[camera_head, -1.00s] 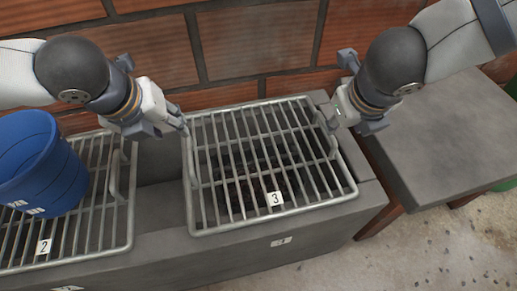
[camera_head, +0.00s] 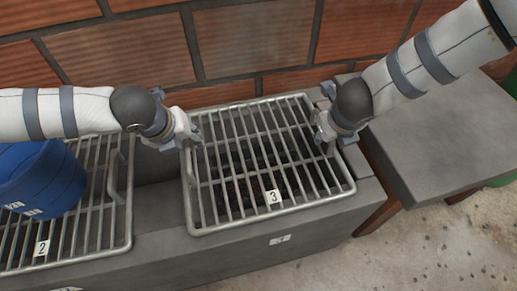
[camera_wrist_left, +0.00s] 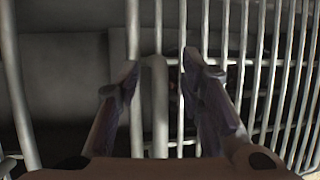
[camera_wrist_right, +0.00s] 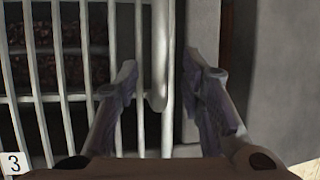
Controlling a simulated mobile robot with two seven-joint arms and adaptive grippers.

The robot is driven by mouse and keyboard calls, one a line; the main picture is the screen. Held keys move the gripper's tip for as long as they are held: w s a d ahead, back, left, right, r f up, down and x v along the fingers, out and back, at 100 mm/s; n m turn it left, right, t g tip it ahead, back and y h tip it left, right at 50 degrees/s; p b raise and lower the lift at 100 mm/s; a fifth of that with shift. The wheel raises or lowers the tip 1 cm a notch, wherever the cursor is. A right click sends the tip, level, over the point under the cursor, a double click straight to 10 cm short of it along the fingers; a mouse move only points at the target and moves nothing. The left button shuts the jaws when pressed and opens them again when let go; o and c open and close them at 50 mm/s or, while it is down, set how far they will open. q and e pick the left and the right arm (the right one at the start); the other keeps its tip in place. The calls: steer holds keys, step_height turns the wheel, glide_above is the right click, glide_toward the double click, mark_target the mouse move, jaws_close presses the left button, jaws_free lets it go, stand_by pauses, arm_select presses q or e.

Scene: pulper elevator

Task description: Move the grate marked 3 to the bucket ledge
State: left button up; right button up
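The grate marked 3 (camera_head: 274,197) is a light metal grid lying over a dark opening in the grey trough, with a raised handle at each side. My left gripper (camera_head: 191,137) is at its left side; in the left wrist view its open fingers (camera_wrist_left: 162,80) straddle the left handle (camera_wrist_left: 160,105). My right gripper (camera_head: 326,138) is at its right side; in the right wrist view its open fingers (camera_wrist_right: 168,78) straddle the right handle (camera_wrist_right: 158,70). Both show gaps between fingers and handle. I cannot tell which surface is the bucket ledge.
A blue bucket (camera_head: 40,185) stands on the grate marked 2 (camera_head: 75,250) at the left, partly behind my left arm. A grey slab (camera_head: 440,145) is at the right. A brick wall (camera_head: 260,40) rises close behind. A green object (camera_head: 503,180) shows at the right edge.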

arm_select(q)
jaws_close()
arm_select(e)
jaws_close()
